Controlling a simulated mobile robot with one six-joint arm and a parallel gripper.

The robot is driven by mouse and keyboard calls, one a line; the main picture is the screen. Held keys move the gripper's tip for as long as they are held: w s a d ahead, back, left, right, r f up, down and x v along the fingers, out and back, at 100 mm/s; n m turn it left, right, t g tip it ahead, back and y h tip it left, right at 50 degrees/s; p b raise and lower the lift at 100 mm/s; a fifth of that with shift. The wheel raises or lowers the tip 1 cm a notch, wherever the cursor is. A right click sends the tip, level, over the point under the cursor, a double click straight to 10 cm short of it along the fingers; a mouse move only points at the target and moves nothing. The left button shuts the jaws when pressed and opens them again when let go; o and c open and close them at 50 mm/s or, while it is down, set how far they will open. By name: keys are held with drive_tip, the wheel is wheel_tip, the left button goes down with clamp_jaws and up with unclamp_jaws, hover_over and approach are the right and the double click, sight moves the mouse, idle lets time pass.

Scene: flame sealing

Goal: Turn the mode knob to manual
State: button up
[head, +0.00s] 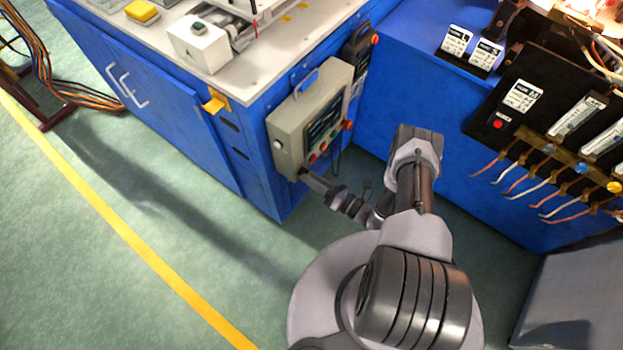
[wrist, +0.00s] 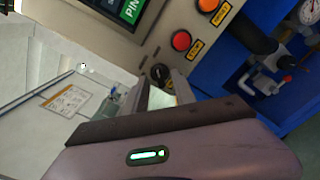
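The control box (head: 312,118) is a beige panel with a screen and several buttons on the front of the blue cabinet. The black mode knob (wrist: 161,73) sits at the panel's lower edge in the wrist view, below the red stop button (wrist: 181,40). My gripper (head: 303,173) reaches the lower front corner of the box. In the wrist view my gripper's fingertips (wrist: 160,80) are right at the knob, one on each side of it. A gap shows between the fingers, but whether they touch the knob is unclear. The knob's mode label is not readable.
An orange reset button (wrist: 208,5) is close above the stop button. A dark handheld unit (head: 356,55) hangs beside the box. A black-fronted panel with tubes and wires (head: 520,97) stands at right. Green floor (head: 150,220) is clear at left.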

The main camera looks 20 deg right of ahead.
drive_tip(key=shift+w+a, duration=0.1)
drive_tip(key=shift+w, duration=0.05)
drive_tip(key=shift+c, duration=0.4)
clamp_jaws()
drive_tip(key=shift+n+p, duration=0.4)
drive_tip(key=shift+n, duration=3.9)
